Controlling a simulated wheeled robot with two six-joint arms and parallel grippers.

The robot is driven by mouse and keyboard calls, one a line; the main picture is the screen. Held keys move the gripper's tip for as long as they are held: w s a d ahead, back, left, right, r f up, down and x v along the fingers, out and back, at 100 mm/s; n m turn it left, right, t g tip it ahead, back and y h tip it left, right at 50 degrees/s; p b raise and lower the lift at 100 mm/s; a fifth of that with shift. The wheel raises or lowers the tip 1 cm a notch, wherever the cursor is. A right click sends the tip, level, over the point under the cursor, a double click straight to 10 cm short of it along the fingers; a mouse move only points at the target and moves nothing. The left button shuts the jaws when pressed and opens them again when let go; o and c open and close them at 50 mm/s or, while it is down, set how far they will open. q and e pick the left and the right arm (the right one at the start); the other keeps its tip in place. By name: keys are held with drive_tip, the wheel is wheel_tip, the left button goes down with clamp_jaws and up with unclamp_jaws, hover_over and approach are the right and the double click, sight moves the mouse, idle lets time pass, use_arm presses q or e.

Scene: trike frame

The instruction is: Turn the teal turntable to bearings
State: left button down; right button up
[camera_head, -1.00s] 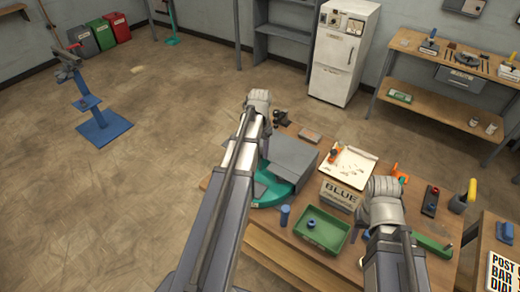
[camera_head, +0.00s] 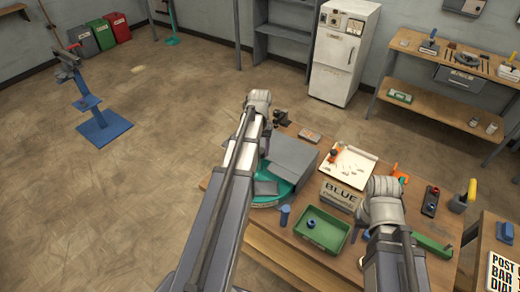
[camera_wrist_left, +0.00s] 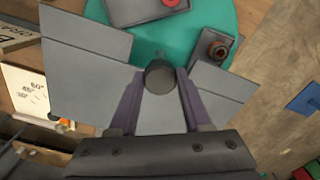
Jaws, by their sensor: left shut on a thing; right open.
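The teal turntable (camera_head: 285,192) sits at the left end of the wooden bench, partly hidden by my left arm. It carries grey upright panels (camera_head: 293,157) and a flat grey piece (camera_head: 266,188). In the left wrist view the teal disc (camera_wrist_left: 190,38) shows grey dividers, a tray with a red piece (camera_wrist_left: 172,3), and a dark ring-shaped part with a brown centre (camera_wrist_left: 218,50). My left gripper (camera_wrist_left: 161,82) is shut on a dark round knob (camera_wrist_left: 160,74) beside the panels. My right gripper (camera_head: 384,205) is over the bench's right side, open; its fingers are hard to make out.
A box marked BLUE (camera_head: 341,197) and a green tray (camera_head: 322,232) stand right of the turntable. A blue cylinder (camera_head: 284,215) is near the front edge. A white board (camera_head: 349,165) lies behind.

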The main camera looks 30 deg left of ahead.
use_arm(q)
drive_tip(key=shift+n, duration=8.7)
drive_tip(key=shift+c, duration=1.7)
unclamp_jaws()
